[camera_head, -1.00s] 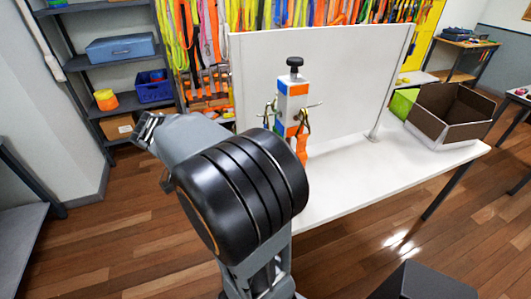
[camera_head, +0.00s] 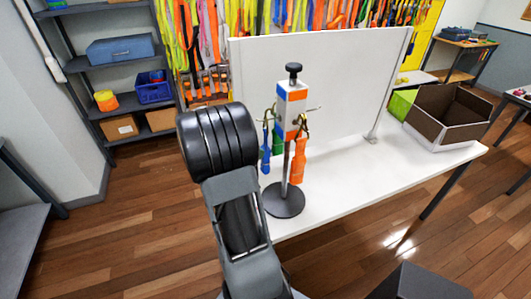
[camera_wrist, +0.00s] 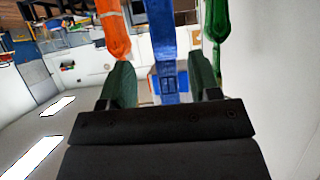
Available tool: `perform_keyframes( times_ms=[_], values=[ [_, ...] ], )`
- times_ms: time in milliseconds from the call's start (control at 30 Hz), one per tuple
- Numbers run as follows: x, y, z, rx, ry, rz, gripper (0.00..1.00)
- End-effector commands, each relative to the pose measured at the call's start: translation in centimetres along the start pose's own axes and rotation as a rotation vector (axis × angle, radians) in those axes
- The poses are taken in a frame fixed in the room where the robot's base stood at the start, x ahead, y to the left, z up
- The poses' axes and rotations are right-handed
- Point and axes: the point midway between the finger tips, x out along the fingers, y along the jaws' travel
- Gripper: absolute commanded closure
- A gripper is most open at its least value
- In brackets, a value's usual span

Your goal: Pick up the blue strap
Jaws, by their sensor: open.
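The blue strap (camera_head: 265,152) hangs from a hook on the left of the white-topped stand (camera_head: 292,98) on the table. A green strap (camera_head: 278,143) hangs just right of it and an orange strap (camera_head: 299,160) on the right side. In the wrist view, the blue strap (camera_wrist: 167,48) comes down in the gap between the two dark green fingers of my open gripper (camera_wrist: 163,84). I cannot tell how deep it is between them. The orange strap (camera_wrist: 112,32) is left of the fingers, the green one (camera_wrist: 217,25) right. My arm hides the gripper in the head view.
A white panel (camera_head: 330,85) stands behind the stand on the white table (camera_head: 390,170). An open box (camera_head: 447,115) is at the table's right end. Shelves (camera_head: 85,60) stand at the left; many straps hang on the back wall.

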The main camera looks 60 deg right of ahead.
Motion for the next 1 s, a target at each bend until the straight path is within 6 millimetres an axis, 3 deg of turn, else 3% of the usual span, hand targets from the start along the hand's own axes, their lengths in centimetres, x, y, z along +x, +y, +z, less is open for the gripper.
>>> perform_keyframes(
  times_ms=[167,500,833,1000],
  values=[
    [0.9,0.0,-0.1,-0.003,0.0,0.002,0.43],
    [5.0,-0.4,0.3,-0.001,0.0,0.002,0.43],
    [5.6,-0.4,0.6,-0.001,-0.001,-0.001,0.43],
    [5.6,-0.4,0.6,-0.001,-0.001,-0.001,0.58]
  ],
)
